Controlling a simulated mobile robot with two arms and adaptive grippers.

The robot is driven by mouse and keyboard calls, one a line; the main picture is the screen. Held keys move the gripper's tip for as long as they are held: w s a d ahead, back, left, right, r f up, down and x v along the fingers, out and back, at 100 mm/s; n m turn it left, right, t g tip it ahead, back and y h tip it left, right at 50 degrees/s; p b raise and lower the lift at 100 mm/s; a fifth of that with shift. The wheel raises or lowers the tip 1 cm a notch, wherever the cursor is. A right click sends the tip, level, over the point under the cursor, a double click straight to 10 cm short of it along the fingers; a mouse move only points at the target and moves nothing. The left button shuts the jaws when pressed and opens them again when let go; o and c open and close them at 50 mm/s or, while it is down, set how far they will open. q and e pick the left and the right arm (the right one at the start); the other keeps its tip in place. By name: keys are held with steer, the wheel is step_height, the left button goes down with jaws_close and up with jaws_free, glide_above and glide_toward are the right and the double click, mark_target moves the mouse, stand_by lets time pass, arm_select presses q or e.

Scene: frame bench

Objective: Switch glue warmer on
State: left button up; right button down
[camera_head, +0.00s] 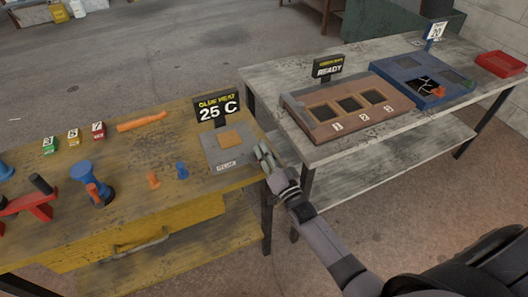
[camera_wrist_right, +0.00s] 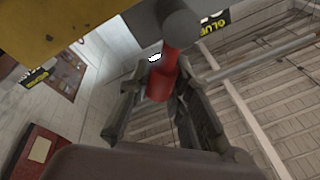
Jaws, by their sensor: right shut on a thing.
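The glue warmer (camera_head: 229,157) is a grey unit with a tan pad on top, at the right end of the yellow bench. Its sign (camera_head: 217,108) reads "GLUE HEAT 25 C". My right gripper (camera_head: 264,157) is at the warmer's right side. In the right wrist view, my right gripper (camera_wrist_right: 163,98) is shut on a red switch handle (camera_wrist_right: 162,84), which joins a grey round part above it. The handle is hidden in the head view. My left gripper is not in view.
The yellow bench (camera_head: 110,195) also holds small numbered blocks (camera_head: 73,137), an orange tool (camera_head: 142,121), blue and orange pegs and a red clamp (camera_head: 30,206). A pale table (camera_head: 270,85) to the right bears a brown tray (camera_head: 312,122) under a "READY" sign, a blue tray (camera_head: 398,67) and a red bin (camera_head: 500,64).

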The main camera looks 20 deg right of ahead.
steer(key=shift+f+m, duration=0.15)
steer(key=shift+m, duration=0.15)
steer(key=c, duration=1.4)
jaws_free()
steer(key=shift+c, duration=0.2)
steer(key=v, duration=1.2)
